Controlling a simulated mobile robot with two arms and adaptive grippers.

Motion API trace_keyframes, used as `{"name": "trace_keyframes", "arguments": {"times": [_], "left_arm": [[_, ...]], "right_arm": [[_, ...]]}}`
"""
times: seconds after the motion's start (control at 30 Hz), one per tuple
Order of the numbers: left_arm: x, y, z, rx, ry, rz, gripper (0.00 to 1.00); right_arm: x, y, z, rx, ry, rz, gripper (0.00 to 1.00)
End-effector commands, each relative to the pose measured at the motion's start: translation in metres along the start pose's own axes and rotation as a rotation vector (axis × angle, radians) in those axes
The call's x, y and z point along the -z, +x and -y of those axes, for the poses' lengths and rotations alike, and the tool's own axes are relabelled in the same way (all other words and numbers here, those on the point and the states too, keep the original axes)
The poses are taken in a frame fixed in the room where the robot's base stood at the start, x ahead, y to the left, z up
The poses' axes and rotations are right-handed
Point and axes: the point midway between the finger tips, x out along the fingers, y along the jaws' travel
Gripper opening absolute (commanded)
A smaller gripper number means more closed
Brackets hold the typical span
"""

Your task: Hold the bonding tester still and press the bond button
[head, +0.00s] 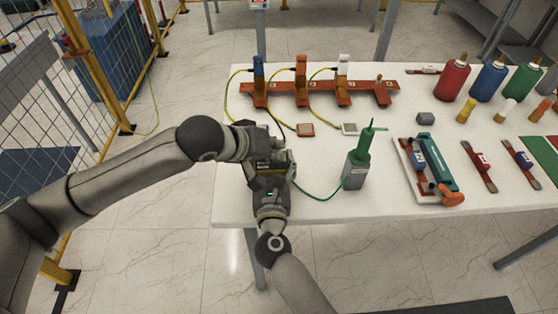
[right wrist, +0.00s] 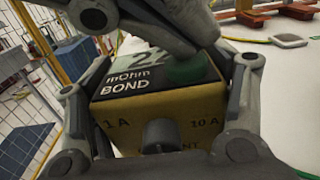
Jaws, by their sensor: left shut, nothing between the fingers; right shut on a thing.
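The bonding tester is a yellow box (right wrist: 150,110) with a black top reading "22 mOhm BOND", seen close up in the right wrist view. Its front has a dark knob between the 1 A and 10 A marks. My right gripper (right wrist: 158,90) is shut on the tester, one finger at each side. The green bond button (right wrist: 188,70) is on the top, to the right of the text. My left gripper (right wrist: 185,30) is shut and empty, directly above the button, partly covering it; contact cannot be told. In the head view my left gripper (head: 264,138) hides part of the tester.
The white table (head: 400,225) holds an orange bar (head: 320,98) with clamps and yellow leads behind the tester. A grey device with a green probe (head: 355,170) stands to the right, its green lead running toward the tester. Bottles (head: 455,80) and strips lie farther right.

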Motion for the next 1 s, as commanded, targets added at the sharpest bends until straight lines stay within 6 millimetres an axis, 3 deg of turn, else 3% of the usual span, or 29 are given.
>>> {"name": "trace_keyframes", "arguments": {"times": [0.63,1.0], "left_arm": [[0.009,-0.012,-0.009,-0.001,0.0,-0.002,0.0],[0.028,-0.037,-0.027,-0.001,0.002,-0.003,0.0]], "right_arm": [[-0.001,0.0,0.0,0.0,0.0,0.001,0.33],[0.0,0.0,0.0,0.0,0.0,0.001,0.33]]}}
